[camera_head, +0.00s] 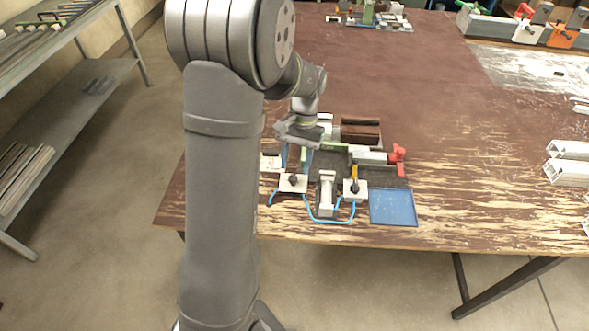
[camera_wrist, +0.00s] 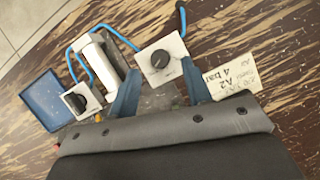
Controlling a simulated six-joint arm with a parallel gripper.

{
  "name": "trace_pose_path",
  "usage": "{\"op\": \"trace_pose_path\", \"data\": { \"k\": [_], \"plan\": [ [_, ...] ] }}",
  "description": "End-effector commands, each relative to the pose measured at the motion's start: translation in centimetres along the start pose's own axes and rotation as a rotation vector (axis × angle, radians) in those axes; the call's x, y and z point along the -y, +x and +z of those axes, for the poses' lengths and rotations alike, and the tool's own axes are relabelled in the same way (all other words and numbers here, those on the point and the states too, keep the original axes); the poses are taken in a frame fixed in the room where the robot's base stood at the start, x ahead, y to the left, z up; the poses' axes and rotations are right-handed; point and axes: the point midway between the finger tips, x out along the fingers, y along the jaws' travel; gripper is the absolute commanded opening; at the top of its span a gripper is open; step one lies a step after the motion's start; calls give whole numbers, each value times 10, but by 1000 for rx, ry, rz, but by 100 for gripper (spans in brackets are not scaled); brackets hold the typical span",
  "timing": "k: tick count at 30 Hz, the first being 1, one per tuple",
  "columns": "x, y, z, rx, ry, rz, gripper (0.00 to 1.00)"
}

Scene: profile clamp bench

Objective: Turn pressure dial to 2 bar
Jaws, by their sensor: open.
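A black round dial knob (camera_wrist: 159,60) sits on a square white plate in the wrist view; in the head view the same unit (camera_head: 293,183) is at the front left of the clamp fixture. Its scale or pointer reading is too small to tell. My gripper (camera_head: 296,164) is open above this knob, with its blue fingers apart. In the wrist view the fingertips lie to either side of the knob, and I see no contact. A second white unit with a black knob (camera_wrist: 75,102) stands nearer the blue tray; in the head view (camera_head: 355,190) a yellow lever shows by it.
A white upright post (camera_head: 326,193) and blue hoses (camera_head: 322,220) are between the two units. A blue tray (camera_head: 393,207) lies right; a red-handled clamp (camera_head: 397,155) is behind it.

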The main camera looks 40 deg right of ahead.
Motion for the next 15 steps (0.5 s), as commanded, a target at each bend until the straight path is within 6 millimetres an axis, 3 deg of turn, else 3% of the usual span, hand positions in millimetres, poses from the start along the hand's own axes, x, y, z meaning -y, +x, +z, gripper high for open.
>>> {"op": "trace_pose_path", "data": {
  "k": [6, 15],
  "plan": [
    [0, 23, 0, 0, 0, 0, 45],
    [0, 26, 0, -1, 0, 0, 45]
  ]
}}
